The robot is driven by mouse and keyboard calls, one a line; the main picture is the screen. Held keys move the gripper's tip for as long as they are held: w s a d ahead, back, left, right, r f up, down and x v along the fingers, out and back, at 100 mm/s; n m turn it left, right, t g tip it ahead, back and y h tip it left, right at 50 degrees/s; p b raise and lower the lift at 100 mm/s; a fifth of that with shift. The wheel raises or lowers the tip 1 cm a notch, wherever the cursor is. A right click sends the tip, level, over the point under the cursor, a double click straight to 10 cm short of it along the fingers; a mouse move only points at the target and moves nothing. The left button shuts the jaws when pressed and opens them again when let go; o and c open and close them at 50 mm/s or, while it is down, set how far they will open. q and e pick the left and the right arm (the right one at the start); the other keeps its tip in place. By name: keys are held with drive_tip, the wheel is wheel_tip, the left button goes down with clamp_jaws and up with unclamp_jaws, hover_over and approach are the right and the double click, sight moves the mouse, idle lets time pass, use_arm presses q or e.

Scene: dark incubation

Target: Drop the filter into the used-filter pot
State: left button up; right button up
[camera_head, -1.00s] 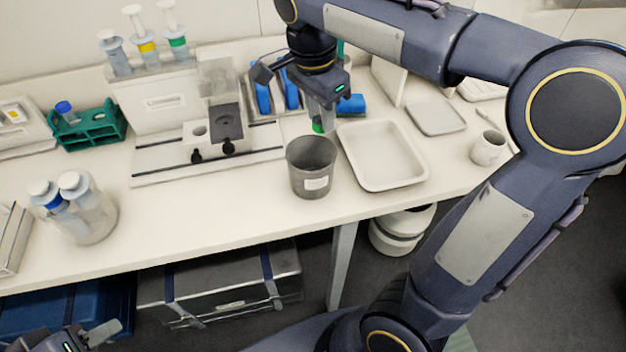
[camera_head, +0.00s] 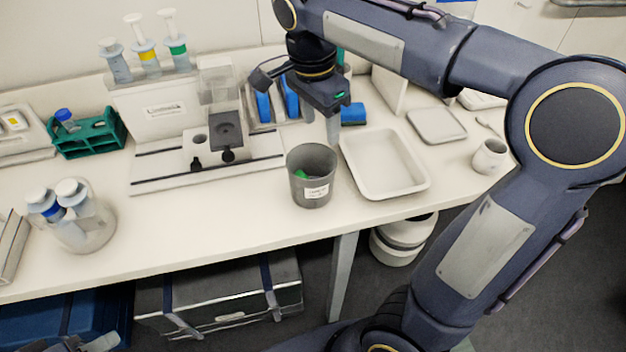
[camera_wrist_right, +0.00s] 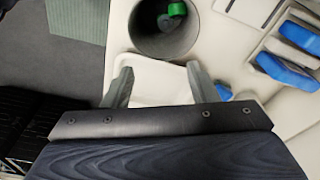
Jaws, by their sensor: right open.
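The grey used-filter pot (camera_head: 312,190) stands on the bench near its front edge. The filter, with a green part (camera_head: 301,174), lies inside the pot, mostly hidden by the wall. In the right wrist view the green and grey filter (camera_wrist_right: 176,10) rests inside the pot (camera_wrist_right: 148,42). My right gripper (camera_head: 321,120) is open and empty, above and behind the pot. Its two spread fingers (camera_wrist_right: 159,78) show in the wrist view with nothing between them. My left gripper (camera_head: 92,344) is only partly in view at the bottom left corner.
A white tray (camera_head: 425,184) sits right of the pot. A filtration stand (camera_head: 140,182) is to the left, with a green rack (camera_head: 118,134) and a glass jar of syringes (camera_head: 98,232) farther left. A white cup (camera_head: 489,158) stands at right. Blue items (camera_wrist_right: 288,72) lie behind the pot.

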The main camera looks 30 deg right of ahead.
wheel_tip(320, 180, up, 7)
drive_tip(key=shift+a+f+p, duration=0.2)
drive_tip(key=shift+a+p, duration=0.15)
drive_tip(key=shift+a, duration=0.05)
drive_tip(key=shift+s, duration=0.1)
drive_tip(key=s+a+f+n+t+y, duration=0.3)
drive_tip(key=s+f+n+t+y, duration=0.2)
drive_tip(key=s+f+n, duration=0.9)
wheel_tip(320, 180, down, 2)
drive_tip(key=s, duration=0.2)
drive_tip(key=shift+s+n, duration=0.3)
drive_tip(key=shift+s, duration=0.05)
drive_tip(key=shift+f, duration=0.1)
idle(0.7)
